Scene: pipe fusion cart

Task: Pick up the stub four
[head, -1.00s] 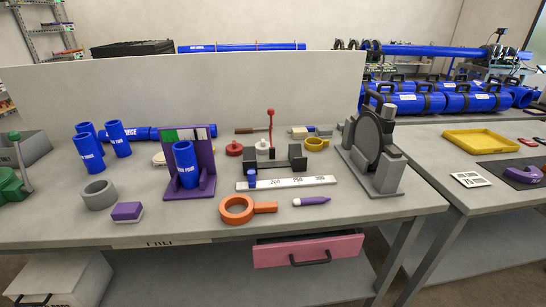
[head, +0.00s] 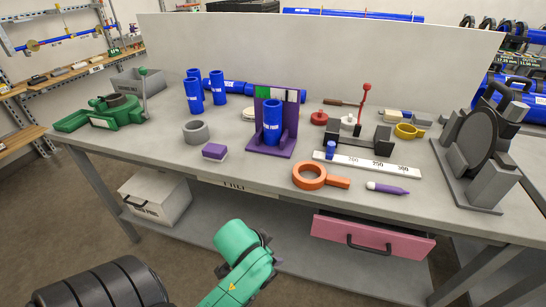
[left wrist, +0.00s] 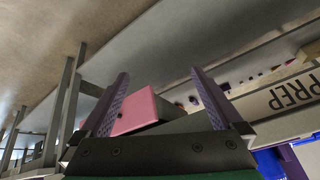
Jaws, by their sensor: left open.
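Stub four (head: 272,122), a short blue cylinder with white lettering, stands upright in the purple stand (head: 287,148) on the grey workbench. My left gripper (left wrist: 160,77) is open and empty in the left wrist view, with two purple fingers apart. It is low in front of the bench, with the pink drawer (left wrist: 140,108) showing beyond and between the fingers. A blue patch at the lower right of the left wrist view cannot be identified. My right gripper is out of view.
Other blue stubs (head: 194,96) stand behind and left of the stand. A grey ring (head: 195,132), purple block (head: 214,151), orange ring tool (head: 309,177) and white ruler strip (head: 370,163) lie around it. The pink drawer (head: 372,238) juts out below the bench edge.

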